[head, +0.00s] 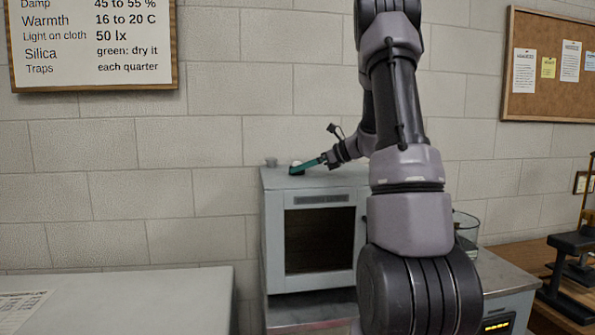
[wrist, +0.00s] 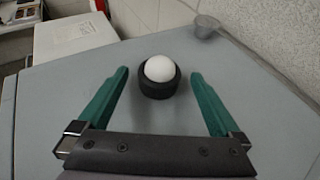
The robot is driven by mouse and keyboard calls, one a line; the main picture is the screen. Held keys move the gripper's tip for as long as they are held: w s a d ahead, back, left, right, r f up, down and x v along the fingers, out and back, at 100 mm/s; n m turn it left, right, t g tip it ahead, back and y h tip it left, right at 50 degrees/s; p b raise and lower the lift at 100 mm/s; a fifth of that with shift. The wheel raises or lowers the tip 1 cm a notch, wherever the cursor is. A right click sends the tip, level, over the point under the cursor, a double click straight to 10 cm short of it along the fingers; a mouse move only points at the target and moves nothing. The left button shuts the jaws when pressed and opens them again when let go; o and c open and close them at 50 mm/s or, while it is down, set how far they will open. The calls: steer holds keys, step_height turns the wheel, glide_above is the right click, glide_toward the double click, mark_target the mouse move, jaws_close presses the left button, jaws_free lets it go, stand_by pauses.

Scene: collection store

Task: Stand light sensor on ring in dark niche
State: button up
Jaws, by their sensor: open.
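The light sensor (wrist: 160,78), a white dome on a short black round base, stands upright on the grey cabinet top (wrist: 150,140). My gripper (wrist: 158,75) is open, with its teal fingers either side of the sensor and gaps between them. In the head view my gripper (head: 307,166) is low over the cabinet top (head: 330,178), seen from the side, and the sensor shows small at its tips.
A small grey cup (wrist: 204,26) stands at the cabinet top's edge by the wall. A pale bench (head: 150,290) is at lower left. Dark-framed equipment (head: 575,245) stands far right.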

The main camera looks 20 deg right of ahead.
steer(key=shift+w+a+f, duration=0.1)
steer(key=shift+w+a, duration=0.1)
jaws_close()
